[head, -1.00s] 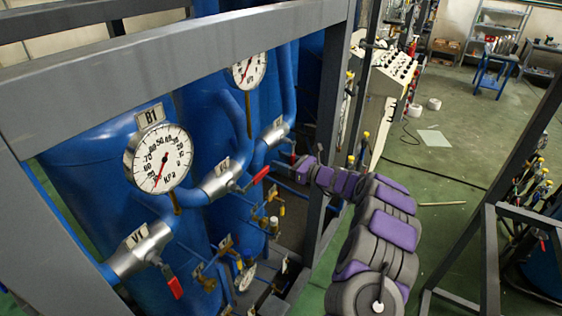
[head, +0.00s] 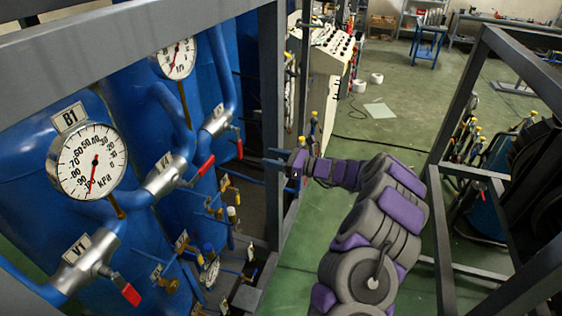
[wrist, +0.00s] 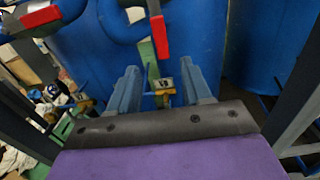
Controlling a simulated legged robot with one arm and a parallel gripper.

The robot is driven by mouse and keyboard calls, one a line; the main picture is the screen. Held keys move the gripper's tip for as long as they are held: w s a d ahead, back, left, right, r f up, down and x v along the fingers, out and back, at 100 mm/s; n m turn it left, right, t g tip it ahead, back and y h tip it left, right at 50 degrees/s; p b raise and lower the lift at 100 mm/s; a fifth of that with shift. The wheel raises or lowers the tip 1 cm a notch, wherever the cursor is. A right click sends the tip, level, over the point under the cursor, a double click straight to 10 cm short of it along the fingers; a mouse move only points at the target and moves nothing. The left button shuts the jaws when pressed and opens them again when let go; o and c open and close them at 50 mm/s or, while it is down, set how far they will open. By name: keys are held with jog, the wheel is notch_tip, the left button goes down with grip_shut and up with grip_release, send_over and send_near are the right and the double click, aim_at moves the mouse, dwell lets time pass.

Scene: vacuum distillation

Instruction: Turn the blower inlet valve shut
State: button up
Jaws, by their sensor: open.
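Blue pipes carry several valves with red lever handles. The nearest valve, tagged V1 (head: 78,263), has its red handle (head: 131,294) pointing down and right. A middle valve (head: 165,175) has a red handle (head: 205,165) pointing up and right. A farther valve (head: 217,121) has a red handle (head: 239,148) hanging down. I cannot read which is the blower inlet valve. My gripper (head: 269,157) is open and empty, to the right of the farther handle. In the wrist view a red handle (wrist: 159,36) hangs ahead, beyond and between the open fingertips (wrist: 159,68).
A pressure gauge tagged B1 (head: 87,162) and a second gauge (head: 176,58) stand above the pipes. A grey frame post (head: 272,90) rises beside my gripper. Small brass valves (head: 168,285) sit lower down. Green floor (head: 400,105) is open at the back right.

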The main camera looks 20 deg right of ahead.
jog(key=s+a+r+n+g+h+b, duration=0.1)
jog(key=s+a+r+n+g+b, duration=0.15)
jog(key=s+a+n+g, duration=0.6)
jog(key=s+a+r+n+g+h+b, duration=0.1)
jog(key=s+a+n+g+b, duration=0.45)
jog(key=s+a, duration=0.85)
jog(key=s+d+f+n+h+b, duration=0.1)
jog(key=s+d+f+n+h, duration=0.25)
jog(key=s, duration=0.55)
jog(key=s+d+f+n+h+b, duration=0.1)
jog(key=s+d+f+n+h, duration=0.25)
jog(key=s, duration=0.55)
jog(key=s+d+f+n+t+h+b, duration=0.1)
jog(key=s+d+f+n+h+b, duration=0.2)
jog(key=s+d, duration=0.7)
notch_tip(320, 180, down, 3)
jog(key=s+n+h, duration=0.1)
jog(key=h, duration=0.1)
jog(key=shift+s+d+r+t+h+b, duration=0.15)
jog(key=shift+s+d+t+h+b, duration=0.15)
jog(key=shift+d+b, duration=0.1)
